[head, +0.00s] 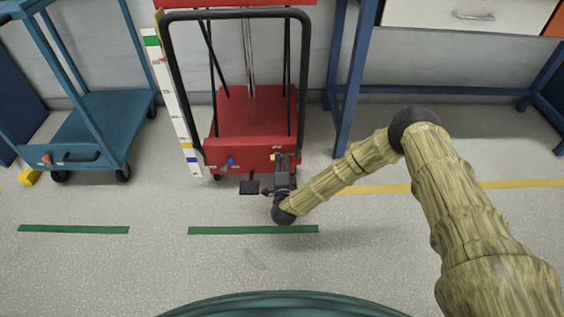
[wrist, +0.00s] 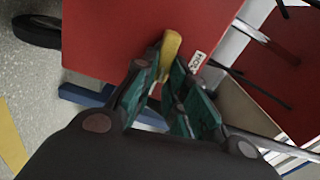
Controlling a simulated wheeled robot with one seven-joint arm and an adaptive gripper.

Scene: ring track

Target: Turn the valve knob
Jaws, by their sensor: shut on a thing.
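A red lift cart (head: 252,117) stands ahead in the head view. Its front panel carries a blue knob (head: 231,161) and, to the right, a small yellow knob (head: 273,156). My gripper (head: 279,163) is at the panel's right part and partly hides that area. In the wrist view the yellow knob (wrist: 171,47) stands out from the red panel (wrist: 120,35), tilted in the picture. My gripper (wrist: 168,75) is shut on the knob's near part, with a teal finger on each side. A small white label (wrist: 197,61) with dark letters sits beside the knob.
A black pedal (head: 249,187) juts out low before the cart. A blue trolley (head: 105,130) stands at left and a blue-legged bench (head: 343,80) at right. A striped scale (head: 172,90) stands beside the cart. Floor with green strips (head: 225,230) is open in front.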

